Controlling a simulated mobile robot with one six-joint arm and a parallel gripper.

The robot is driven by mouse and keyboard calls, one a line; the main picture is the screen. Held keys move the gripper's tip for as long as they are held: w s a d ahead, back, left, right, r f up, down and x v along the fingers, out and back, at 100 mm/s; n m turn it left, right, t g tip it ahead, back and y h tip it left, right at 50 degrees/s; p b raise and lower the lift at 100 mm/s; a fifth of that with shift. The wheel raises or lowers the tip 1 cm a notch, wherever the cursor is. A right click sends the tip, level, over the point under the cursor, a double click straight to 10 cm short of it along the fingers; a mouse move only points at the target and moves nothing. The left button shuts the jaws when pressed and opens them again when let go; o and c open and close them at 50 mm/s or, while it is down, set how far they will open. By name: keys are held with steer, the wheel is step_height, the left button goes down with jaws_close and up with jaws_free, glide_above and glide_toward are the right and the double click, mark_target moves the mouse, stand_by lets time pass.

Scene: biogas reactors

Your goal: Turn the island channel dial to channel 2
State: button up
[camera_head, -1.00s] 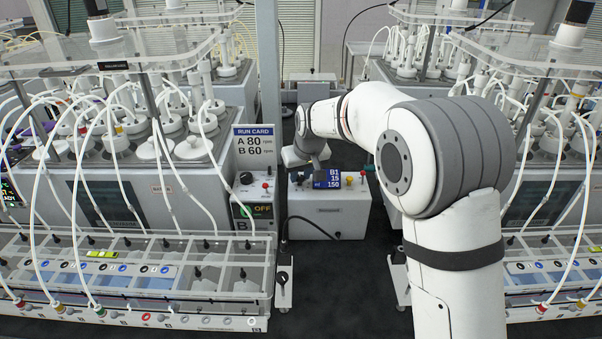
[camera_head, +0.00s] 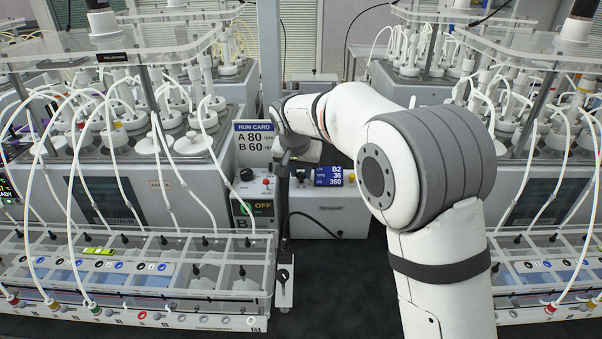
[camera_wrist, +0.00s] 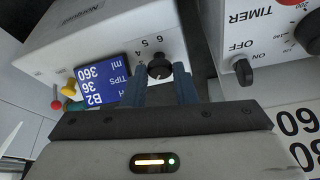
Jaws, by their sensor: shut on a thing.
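The channel dial (camera_wrist: 159,67) is a small black knob on the panel of a white box (camera_head: 330,218), with the numbers 4, 5 and 6 printed beside it.
Red, yellow and green knobs sit beside the display. A timer box (camera_head: 255,195) with an OFF switch (camera_wrist: 243,72) stands close to my gripper. A run card (camera_head: 254,144) stands behind it. Reactor benches with looping white tubes flank the dark floor (camera_head: 335,280).

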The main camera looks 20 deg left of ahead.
mark_target(297, 190)
steer(key=shift+m, duration=0.4)
steer(key=o, duration=0.7)
steer(key=shift+r, duration=0.1)
steer(key=v, duration=0.7)
steer(key=shift+a+r+b, duration=0.15)
steer(key=shift+r+b, duration=0.2)
steer(key=shift+b, duration=0.1)
steer(key=shift+s, duration=0.15)
